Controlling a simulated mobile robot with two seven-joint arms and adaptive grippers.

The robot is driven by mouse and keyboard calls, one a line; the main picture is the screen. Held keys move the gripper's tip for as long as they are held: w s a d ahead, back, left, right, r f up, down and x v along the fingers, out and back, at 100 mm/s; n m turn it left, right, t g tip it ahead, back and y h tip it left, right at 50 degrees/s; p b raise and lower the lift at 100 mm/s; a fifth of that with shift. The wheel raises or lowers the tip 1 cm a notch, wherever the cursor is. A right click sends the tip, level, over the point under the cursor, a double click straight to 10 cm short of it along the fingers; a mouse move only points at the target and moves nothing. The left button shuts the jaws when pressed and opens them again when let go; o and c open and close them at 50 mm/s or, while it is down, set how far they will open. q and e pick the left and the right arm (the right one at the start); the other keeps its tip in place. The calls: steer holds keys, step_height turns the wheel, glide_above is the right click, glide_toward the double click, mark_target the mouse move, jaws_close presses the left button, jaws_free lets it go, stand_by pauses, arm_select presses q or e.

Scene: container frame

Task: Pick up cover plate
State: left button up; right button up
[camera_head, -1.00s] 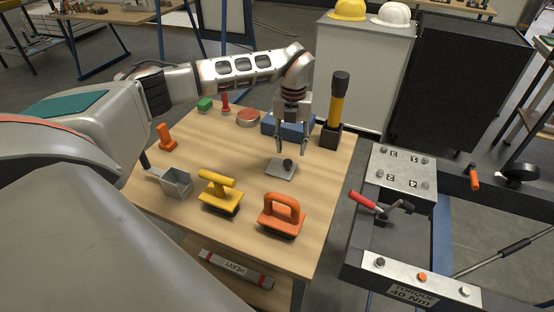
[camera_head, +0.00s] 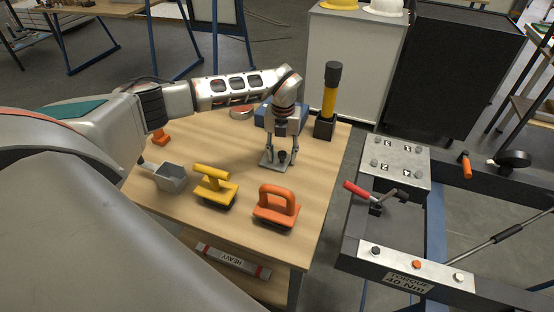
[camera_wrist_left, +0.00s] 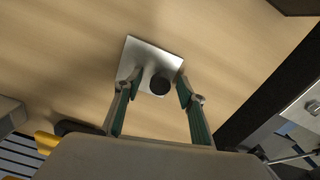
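The cover plate (camera_head: 270,164) is a small square grey metal plate with a black knob. It lies flat on the wooden table. My left gripper (camera_head: 282,152) points down over it, its two fingers open on either side of the knob. In the left wrist view the plate (camera_wrist_left: 148,55) and its black knob (camera_wrist_left: 160,84) show between the fingertips (camera_wrist_left: 158,79), with gaps between the knob and each finger. The fingers hide part of the plate in the head view. My right gripper is not in view.
On the table (camera_head: 195,230) stand an orange-handled tool (camera_head: 277,203), a yellow-handled tool (camera_head: 215,182), a grey scoop (camera_head: 172,177), and a black-and-yellow tool in a block (camera_head: 328,100). A blue box (camera_head: 265,116) is behind the gripper. A metal frame (camera_head: 345,250) stands to the right.

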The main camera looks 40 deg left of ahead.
mark_target(282, 153)
arm_select(q)
jaws_close()
steer(key=shift+r, duration=0.1)
step_height(282, 153, up, 20)
stand_by(0.6)
steer(key=c, duration=1.1)
jaws_free()
